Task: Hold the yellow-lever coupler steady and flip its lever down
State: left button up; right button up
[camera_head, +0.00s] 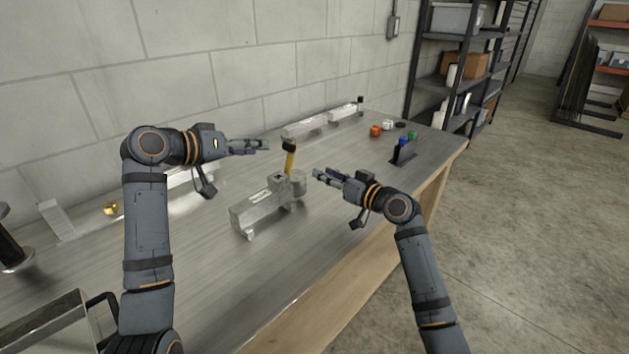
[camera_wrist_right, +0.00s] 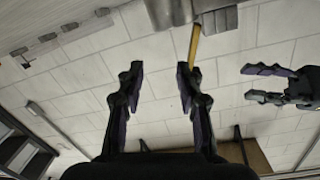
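The yellow-lever coupler (camera_head: 262,210) is a grey metal piece lying on the workbench in the middle of the head view. Its yellow lever (camera_head: 290,160) stands nearly upright with a black tip. The lever (camera_wrist_right: 194,42) and part of the coupler (camera_wrist_right: 215,20) show at the top of the right wrist view. My left gripper (camera_head: 268,144) is open and empty, up and left of the lever. Its parted fingers also show in the right wrist view (camera_wrist_right: 248,84). My right gripper (camera_head: 316,173) is open and empty, just right of the coupler and apart from it.
Other metal couplers (camera_head: 303,128) lie along the wall, one with a black-tipped lever (camera_head: 361,104). Small coloured pieces, including an orange one (camera_head: 376,131), and a black holder (camera_head: 403,153) are at the far right end. The bench front (camera_head: 330,240) is clear.

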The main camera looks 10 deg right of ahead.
aim_at(291, 169)
jog(key=s+a+y, duration=0.2)
jog(key=a, duration=0.2)
jog(key=shift+n, duration=0.3)
jog(key=x, duration=1)
jog(key=shift+w+a, duration=0.1)
jog(key=shift+w, duration=0.05)
grip_shut()
